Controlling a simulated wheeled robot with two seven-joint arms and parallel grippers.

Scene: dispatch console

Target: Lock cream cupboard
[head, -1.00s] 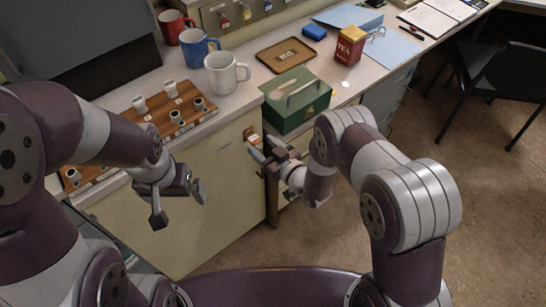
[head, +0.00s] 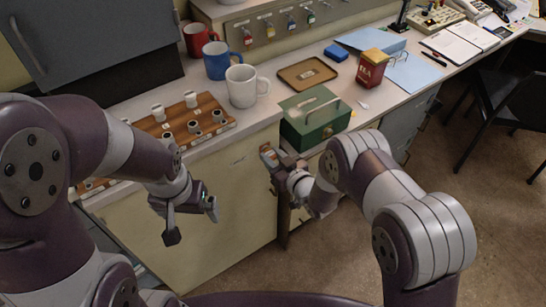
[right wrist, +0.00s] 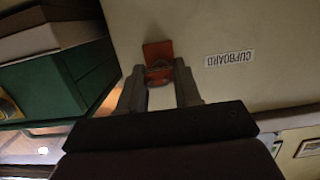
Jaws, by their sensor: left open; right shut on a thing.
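The cream cupboard (head: 215,225) stands under the counter, its door face flat and closed as far as I can see. An orange-brown lock plate (head: 267,149) is at its upper right edge; it also shows in the right wrist view (right wrist: 157,50), left of the upside-down CUPBOARD label (right wrist: 229,58). My left gripper (head: 192,222) is open and empty in front of the door.
A green cash box (head: 316,118) sits on the counter just above the right gripper. Mugs (head: 243,88), a wooden rack (head: 190,122) with small cups, a brown tray (head: 307,73) and a tea tin (head: 372,66) are also there. The floor at right is clear before a dark chair (head: 520,100).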

